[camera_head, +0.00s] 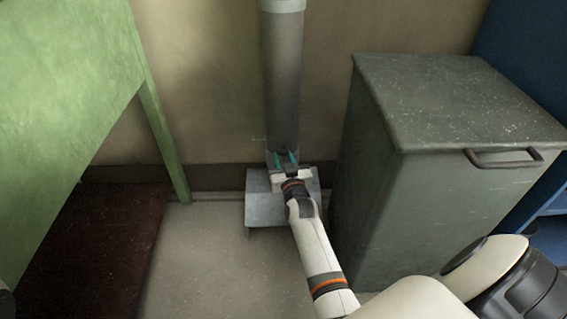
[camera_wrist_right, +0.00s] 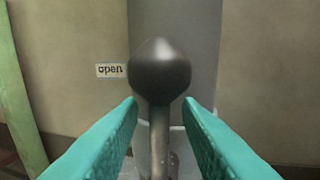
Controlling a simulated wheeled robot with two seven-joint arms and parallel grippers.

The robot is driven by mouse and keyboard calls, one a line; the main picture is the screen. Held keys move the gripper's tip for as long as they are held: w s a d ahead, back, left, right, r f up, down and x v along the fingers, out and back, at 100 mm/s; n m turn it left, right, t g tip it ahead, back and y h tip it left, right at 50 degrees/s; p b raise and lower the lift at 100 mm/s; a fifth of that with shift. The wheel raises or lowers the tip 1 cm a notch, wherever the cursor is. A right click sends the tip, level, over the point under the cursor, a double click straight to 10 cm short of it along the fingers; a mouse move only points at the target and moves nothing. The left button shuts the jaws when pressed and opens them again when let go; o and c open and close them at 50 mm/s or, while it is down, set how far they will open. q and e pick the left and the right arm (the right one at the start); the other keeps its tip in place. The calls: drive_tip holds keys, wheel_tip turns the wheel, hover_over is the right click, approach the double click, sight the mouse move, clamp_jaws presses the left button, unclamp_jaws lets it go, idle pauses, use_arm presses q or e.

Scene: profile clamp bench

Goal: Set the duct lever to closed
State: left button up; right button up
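The grey duct (camera_head: 283,85) runs down the wall to a grey metal box near the floor. In the right wrist view the duct lever stands upright, with a dark round knob (camera_wrist_right: 159,70) on a thin grey shaft (camera_wrist_right: 160,140). An "open" label (camera_wrist_right: 111,70) is on the wall or duct side, left of the knob. My right gripper (camera_head: 284,158) is at the foot of the duct. Its teal fingers (camera_wrist_right: 160,112) are apart, one each side of the lever just below the knob, with gaps visible. In the head view the gripper hides most of the lever.
The grey metal box (camera_head: 258,206) stands under the duct. A dark green-grey bin (camera_head: 410,190) with a handle stands close right of my right arm. A green bench (camera_head: 60,90) is at left over a dark red mat (camera_head: 100,250). Floor between is clear.

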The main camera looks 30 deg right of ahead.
drive_tip(key=shift+w, duration=0.2)
clamp_jaws()
